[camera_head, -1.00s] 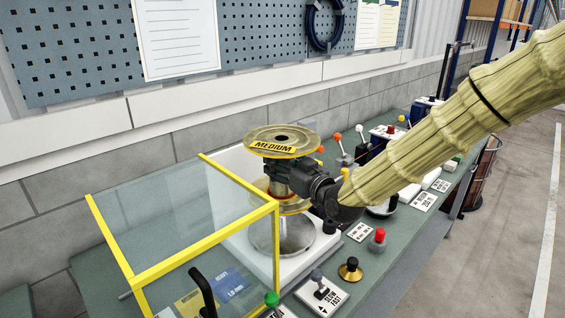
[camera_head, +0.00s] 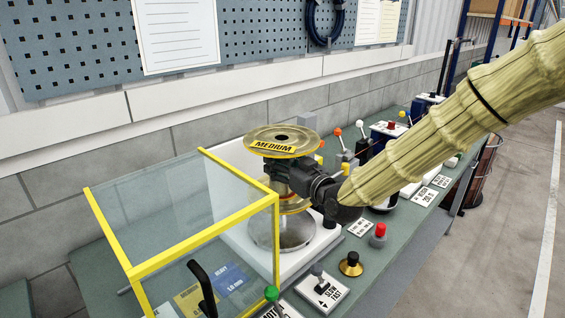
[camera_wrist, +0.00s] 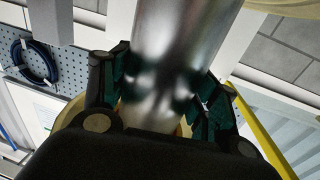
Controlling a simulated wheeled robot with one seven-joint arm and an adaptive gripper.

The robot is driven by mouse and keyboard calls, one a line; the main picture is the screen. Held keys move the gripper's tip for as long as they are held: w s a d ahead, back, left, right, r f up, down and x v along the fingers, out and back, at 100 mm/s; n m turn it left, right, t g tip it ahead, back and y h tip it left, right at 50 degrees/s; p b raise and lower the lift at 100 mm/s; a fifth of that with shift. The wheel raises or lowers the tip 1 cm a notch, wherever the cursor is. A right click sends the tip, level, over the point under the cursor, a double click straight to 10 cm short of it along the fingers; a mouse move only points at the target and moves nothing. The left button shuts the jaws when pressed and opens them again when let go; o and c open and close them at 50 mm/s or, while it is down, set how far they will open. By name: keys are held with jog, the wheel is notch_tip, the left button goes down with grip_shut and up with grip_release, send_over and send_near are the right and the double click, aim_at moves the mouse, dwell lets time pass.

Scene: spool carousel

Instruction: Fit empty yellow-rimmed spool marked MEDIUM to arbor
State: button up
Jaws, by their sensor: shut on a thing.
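The yellow-rimmed spool (camera_head: 283,135) marked MEDIUM is upright, its label facing front on the top flange. My gripper (camera_head: 290,178) is shut on the spool's bare metal core, between its flanges. In the wrist view, my gripper's dark green finger pads (camera_wrist: 160,92) press both sides of the shiny core (camera_wrist: 183,35). The spool is above a round metal disc (camera_head: 296,232) on a white base. The arbor itself is hidden behind the spool and gripper, so I cannot tell whether the spool is on it.
A clear guard with a yellow frame (camera_head: 205,240) stands close at the left of the spool. A red knob (camera_head: 380,229), a black-and-brass knob (camera_head: 351,264) and a SLOW/FAST lever box (camera_head: 322,292) are in front. Levers (camera_head: 361,127) stand behind right.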

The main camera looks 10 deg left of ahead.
jog(key=shift+f+b, duration=4.15)
jog(key=shift+f, duration=1.45)
jog(key=o, duration=1.9)
jog(key=shift+c, duration=0.2)
jog(key=shift+f, duration=0.15)
jog(key=shift+w+r+p, duration=0.1)
jog(key=shift+r+p, duration=0.4)
jog(key=shift+r, duration=1.15)
